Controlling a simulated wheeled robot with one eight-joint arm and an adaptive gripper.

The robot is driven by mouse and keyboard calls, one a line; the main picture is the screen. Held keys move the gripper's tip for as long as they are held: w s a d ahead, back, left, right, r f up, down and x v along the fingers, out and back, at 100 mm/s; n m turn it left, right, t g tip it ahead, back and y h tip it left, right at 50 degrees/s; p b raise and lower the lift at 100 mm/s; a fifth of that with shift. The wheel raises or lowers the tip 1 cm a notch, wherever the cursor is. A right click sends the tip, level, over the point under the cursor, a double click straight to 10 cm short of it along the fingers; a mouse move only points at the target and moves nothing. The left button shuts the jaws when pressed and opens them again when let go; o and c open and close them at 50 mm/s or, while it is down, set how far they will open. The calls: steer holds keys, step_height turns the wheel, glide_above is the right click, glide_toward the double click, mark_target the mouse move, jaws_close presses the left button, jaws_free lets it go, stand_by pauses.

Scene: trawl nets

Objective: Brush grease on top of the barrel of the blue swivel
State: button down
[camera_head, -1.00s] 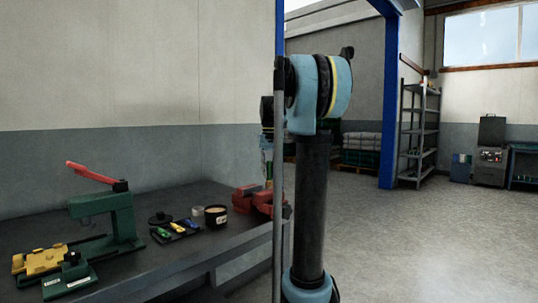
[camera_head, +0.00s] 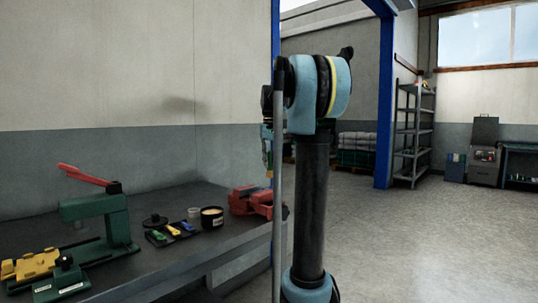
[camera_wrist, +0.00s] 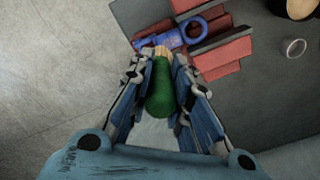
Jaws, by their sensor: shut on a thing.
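In the wrist view my gripper (camera_wrist: 162,72) is shut on a brush with a green handle (camera_wrist: 160,97). Its pale tip points toward the blue swivel (camera_wrist: 188,33), which lies between the jaws of the red vise (camera_wrist: 222,50). The tip overlaps the swivel's near edge in the picture; I cannot tell whether they touch. In the head view my gripper (camera_head: 268,153) hangs beside the red vise (camera_head: 245,204), partly behind my own arm. The swivel cannot be made out there. The grease tin (camera_head: 212,211) stands open on the bench, left of the vise.
The bench (camera_head: 205,258) also holds a black tray (camera_head: 160,241) with small green, yellow and blue parts, a small clear cup (camera_head: 194,214), a black lid (camera_head: 155,220) and a green press with a red lever (camera_head: 110,213). Open floor lies to the right.

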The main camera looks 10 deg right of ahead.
steer(key=shift+r, duration=1.95)
